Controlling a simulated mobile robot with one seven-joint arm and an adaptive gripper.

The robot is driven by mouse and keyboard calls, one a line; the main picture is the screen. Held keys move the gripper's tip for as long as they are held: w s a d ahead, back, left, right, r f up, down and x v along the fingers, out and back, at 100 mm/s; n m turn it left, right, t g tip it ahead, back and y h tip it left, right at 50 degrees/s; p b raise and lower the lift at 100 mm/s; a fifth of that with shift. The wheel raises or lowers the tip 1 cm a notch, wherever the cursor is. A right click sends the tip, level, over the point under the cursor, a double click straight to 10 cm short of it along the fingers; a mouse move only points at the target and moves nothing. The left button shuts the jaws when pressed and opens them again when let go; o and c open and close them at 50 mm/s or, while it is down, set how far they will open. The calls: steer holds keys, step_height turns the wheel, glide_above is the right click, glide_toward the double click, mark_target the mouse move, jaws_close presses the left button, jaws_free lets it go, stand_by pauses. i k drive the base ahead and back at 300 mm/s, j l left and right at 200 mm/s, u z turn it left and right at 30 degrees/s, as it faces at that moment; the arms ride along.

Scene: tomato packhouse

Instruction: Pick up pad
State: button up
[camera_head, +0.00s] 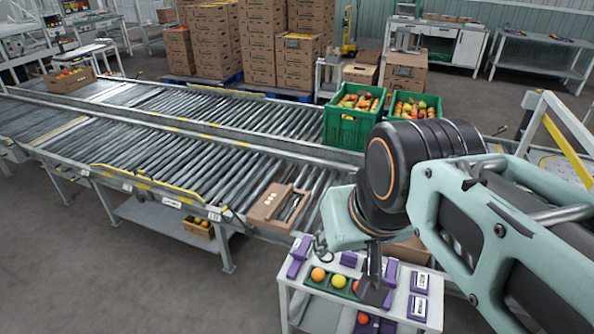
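A small white table (432,322) at the lower middle right holds several purple items, and I cannot tell for certain which one is the pad. Two purple blocks with white labelled tops lie at its right side, the upper block (420,281) and the lower block (417,308). Other purple pieces, such as a left piece (300,247) and a back piece (349,258), lie near its edges. My gripper (371,294) is dark and points down over the table's middle, beside a green tray (316,285) with an orange and a yellow fruit. My arm hides part of the tabletop. The finger gap is not clear.
A roller conveyor (190,125) runs behind the table, with an open cardboard box (266,207) near its front edge. Two green crates of tomatoes, one left (343,132) and one right (436,100), stand behind my arm. A red fruit (363,318) is at the table's front.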

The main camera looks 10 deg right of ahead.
mark_target(317, 314)
steer(key=z, duration=1.3)
steer(key=j+z, duration=0.1)
steer(key=z, duration=0.25)
steer(key=j+z, duration=0.15)
steer(key=z, duration=0.2)
steer(key=j+z, duration=0.15)
steer(key=z, duration=0.2)
steer(key=k+j+z, duration=0.1)
steer(key=j+z, duration=0.2)
steer(key=k+j+z, duration=0.4)
steer(key=j, duration=0.25)
steer(key=k+j+z, duration=0.2)
steer(key=j, duration=0.2)
steer(key=k+j, duration=0.2)
steer(key=k+j+z, duration=0.15)
steer(key=j, duration=0.25)
